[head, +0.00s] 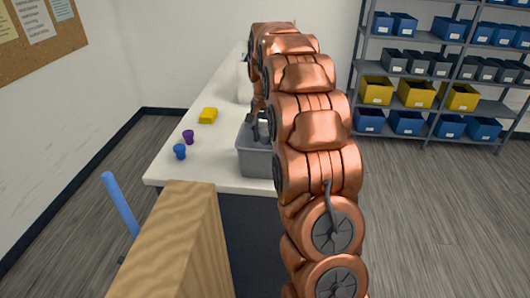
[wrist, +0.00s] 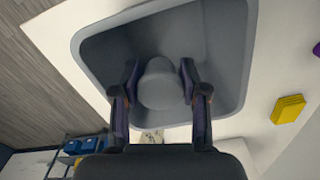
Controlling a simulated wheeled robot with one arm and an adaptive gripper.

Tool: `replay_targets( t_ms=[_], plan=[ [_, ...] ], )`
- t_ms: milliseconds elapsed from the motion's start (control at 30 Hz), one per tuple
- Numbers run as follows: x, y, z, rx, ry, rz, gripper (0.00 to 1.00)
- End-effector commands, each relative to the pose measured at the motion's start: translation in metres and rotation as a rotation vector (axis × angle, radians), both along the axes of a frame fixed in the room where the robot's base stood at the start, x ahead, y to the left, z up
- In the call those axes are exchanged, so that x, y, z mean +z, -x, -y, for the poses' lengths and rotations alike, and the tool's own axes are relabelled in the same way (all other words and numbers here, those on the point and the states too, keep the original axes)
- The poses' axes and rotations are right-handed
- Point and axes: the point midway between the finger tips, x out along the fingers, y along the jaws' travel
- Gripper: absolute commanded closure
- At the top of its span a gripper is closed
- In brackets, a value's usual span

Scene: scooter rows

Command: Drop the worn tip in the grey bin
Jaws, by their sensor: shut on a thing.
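The grey bin (head: 254,164) stands on the white table in the head view, partly hidden behind my arm. Its walls and floor also fill the upper middle of the wrist view (wrist: 90,55). My gripper (wrist: 160,72) is shut on the worn tip (wrist: 160,88), a rounded pale grey piece between the two fingers. The tip is in front of the bin's opening in the wrist view; its exact height over the floor cannot be told. In the head view, my gripper (head: 255,130) is at the bin's opening, mostly hidden by my arm, and the tip is not clear.
A blue cup-shaped piece (head: 180,152), a purple one (head: 189,136) and a yellow block (head: 208,115) are left of the bin on the table (head: 170,175). A wooden panel (head: 180,245) and a blue pole (head: 120,204) stand in front. Shelves (head: 445,75) stand back right.

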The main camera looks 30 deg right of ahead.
Motion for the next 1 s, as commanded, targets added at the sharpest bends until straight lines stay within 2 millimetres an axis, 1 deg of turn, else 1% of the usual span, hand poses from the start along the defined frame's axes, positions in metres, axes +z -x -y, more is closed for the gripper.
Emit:
replay_targets(
  t_ms=[233, 267, 500, 533, 833, 933, 1000],
  plan=[
    [-0.001, 0.000, 0.000, 0.000, 0.000, 0.001, 1.00],
    [-0.001, 0.000, 0.000, 0.000, 0.000, 0.001, 0.53],
    [-0.001, 0.000, 0.000, 0.000, 0.000, 0.001, 0.28],
    [-0.001, 0.000, 0.000, 0.000, 0.000, 0.001, 0.27],
    [0.000, 0.000, 0.000, 0.000, 0.000, 0.001, 0.27],
    [0.005, -0.001, 0.000, 0.000, 0.000, 0.001, 0.27],
    [0.011, -0.001, 0.001, 0.000, 0.001, 0.003, 0.27]
  ],
)
